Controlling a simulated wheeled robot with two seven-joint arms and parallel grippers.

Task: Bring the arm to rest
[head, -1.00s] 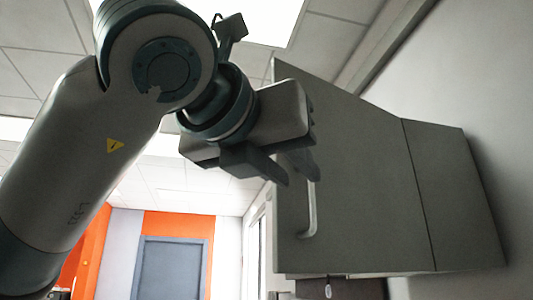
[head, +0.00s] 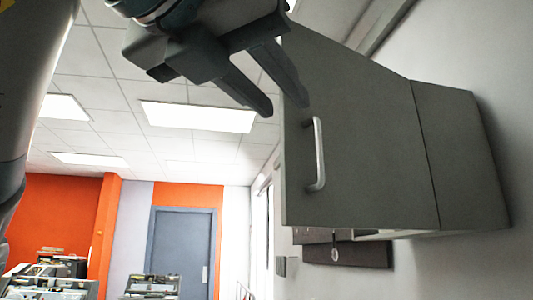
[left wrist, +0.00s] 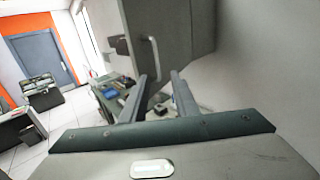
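My left arm (head: 30,80) comes in from the left and top of the head view. My left gripper (head: 284,106) is raised near the top, in front of the near edge of a grey wall cabinet (head: 365,140). Its two dark fingers are spread, with nothing between them. In the left wrist view the gripper (left wrist: 158,92) also shows a clear gap between its fingers. The cabinet's pale bar handle (head: 318,155) is just below and right of the fingertips in the head view, apart from them. My right gripper is in neither view.
The cabinet (left wrist: 175,35) hangs beyond the fingers in the left wrist view. A desk with small items (left wrist: 115,95) lies below it. Machines (head: 150,286) stand on the floor near a grey door (head: 180,250) and orange wall (head: 60,210). Open floor (left wrist: 60,110) shows at left.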

